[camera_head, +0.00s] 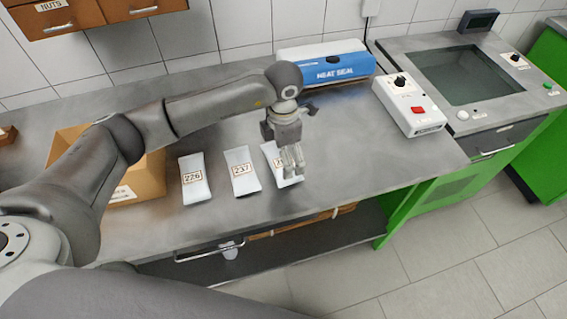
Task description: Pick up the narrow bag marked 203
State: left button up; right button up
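Three narrow white bags lie in a row on the grey metal bench. The left one is marked 226 (193,190) and the middle one is marked 237 (241,183). The third bag (286,183), at the right end, is partly covered by my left gripper; only the start of its label, a 2, shows, so I cannot read its number. My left gripper (293,169) points down over this third bag, with its fingertips at or just above it. I cannot tell whether the fingers are apart or closed on it. My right gripper is not in view.
A blue and white heat sealer (322,68) stands behind the bags. A control box with a red switch (409,106) is to its right. A cardboard box (139,187) sits at left, partly behind my arm. The bench's front right is clear.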

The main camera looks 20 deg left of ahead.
aim_at(271, 152)
pick_arm(q)
jog(key=f+p, duration=0.1)
jog(key=f, duration=0.2)
jog(key=shift+w+f+p, duration=0.2)
jog(key=shift+p, duration=0.1)
jog(key=shift+w+f, duration=0.1)
jog(key=shift+f, duration=0.6)
jog(key=shift+r, duration=0.1)
jog(key=c, duration=1.1)
jog(key=shift+o, duration=0.2)
jog(key=shift+r, duration=0.1)
